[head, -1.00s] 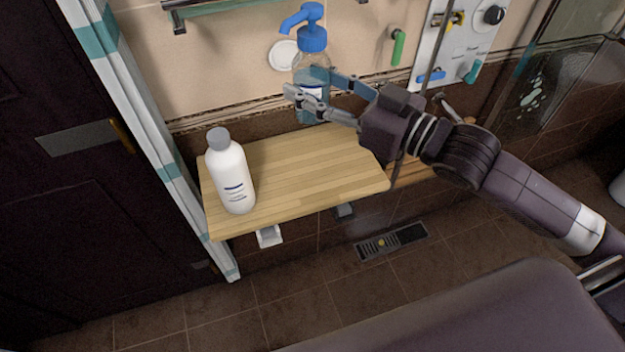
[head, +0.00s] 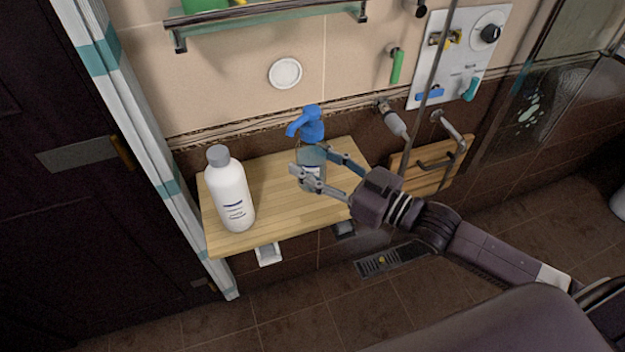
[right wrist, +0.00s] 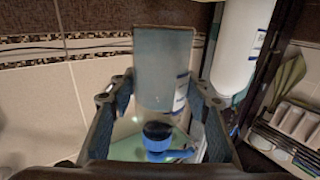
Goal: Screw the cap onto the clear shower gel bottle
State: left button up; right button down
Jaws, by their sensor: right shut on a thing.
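The clear shower gel bottle (head: 313,158) has bluish liquid, a white label and a blue pump cap (head: 311,124) at its top. My right gripper (head: 318,172) is shut around the bottle's body from the right, holding it about upright. The bottle is over the back right of the wooden shelf (head: 275,205); I cannot tell whether its base touches. In the right wrist view the bottle (right wrist: 163,70) appears upside down between the fingers, with the blue cap (right wrist: 157,135) at its neck. How tightly the cap sits cannot be told. My left gripper is not in view.
A white bottle with a grey cap (head: 231,195) stands at the shelf's left. A glass rack (head: 265,22) is on the wall above. A shower control panel (head: 460,55) and a hose (head: 392,120) are to the right. The shelf's front middle is clear.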

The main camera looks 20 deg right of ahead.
jog(key=shift+f, duration=0.65)
jog(key=shift+f, duration=2.15)
jog(key=shift+f, duration=0.1)
jog(key=c, duration=1.1)
grip_release()
jog(key=shift+f, duration=0.15)
